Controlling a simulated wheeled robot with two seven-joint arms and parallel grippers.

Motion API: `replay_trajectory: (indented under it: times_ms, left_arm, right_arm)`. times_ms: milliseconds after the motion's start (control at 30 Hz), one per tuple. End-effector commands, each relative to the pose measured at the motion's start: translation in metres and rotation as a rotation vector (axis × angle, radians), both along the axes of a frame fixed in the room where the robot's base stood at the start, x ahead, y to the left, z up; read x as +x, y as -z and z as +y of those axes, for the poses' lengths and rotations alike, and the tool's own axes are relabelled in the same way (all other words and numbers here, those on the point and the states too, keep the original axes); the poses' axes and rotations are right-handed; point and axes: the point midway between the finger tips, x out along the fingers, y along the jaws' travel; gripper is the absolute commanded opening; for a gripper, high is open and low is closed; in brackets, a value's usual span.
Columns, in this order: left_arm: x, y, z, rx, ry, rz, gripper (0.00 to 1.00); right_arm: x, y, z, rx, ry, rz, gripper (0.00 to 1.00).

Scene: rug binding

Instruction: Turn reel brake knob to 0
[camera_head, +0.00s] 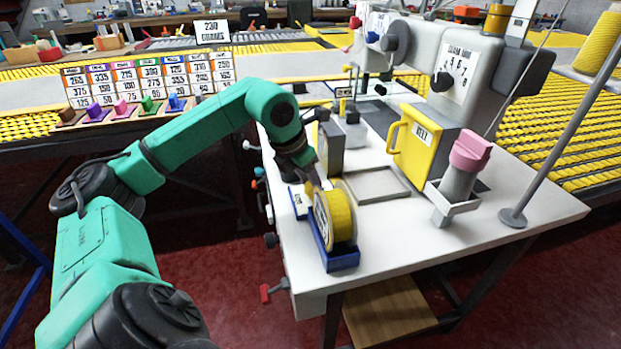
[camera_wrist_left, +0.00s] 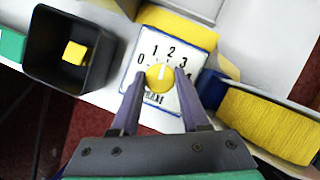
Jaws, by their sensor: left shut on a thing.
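The reel brake knob (camera_wrist_left: 160,76) is a round yellow knob on a white, blue-edged dial plate (camera_wrist_left: 178,100) marked 0 to 4, in the left wrist view. A pale mark on the knob points upward, roughly toward the 2; the exact setting is hard to read. My left gripper (camera_wrist_left: 161,78) has one finger on each side of the knob and is shut on it. My right gripper is out of view.
The reel stands in a blue holder (camera_head: 342,261) at the table's left edge, close to my gripper. A black open box (camera_wrist_left: 97,80) with a small yellow block inside lies left of the dial. A yellow machine part (camera_head: 421,143) and a pink-topped piece (camera_head: 470,152) stand further right.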

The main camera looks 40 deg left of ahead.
Motion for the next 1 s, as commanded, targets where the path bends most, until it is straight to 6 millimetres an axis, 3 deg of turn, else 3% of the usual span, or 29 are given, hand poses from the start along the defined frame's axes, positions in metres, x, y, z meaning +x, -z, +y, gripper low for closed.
replay_trajectory:
  times_ms: [500,1000]
  left_arm:
    - [0.001,-0.006,-0.003,-0.001,-0.453,-0.004,0.00]
    - [0.003,-0.003,-0.005,-0.001,-0.900,-0.004,0.00]
  right_arm:
    - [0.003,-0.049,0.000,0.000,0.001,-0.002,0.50]
    - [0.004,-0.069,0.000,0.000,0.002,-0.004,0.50]
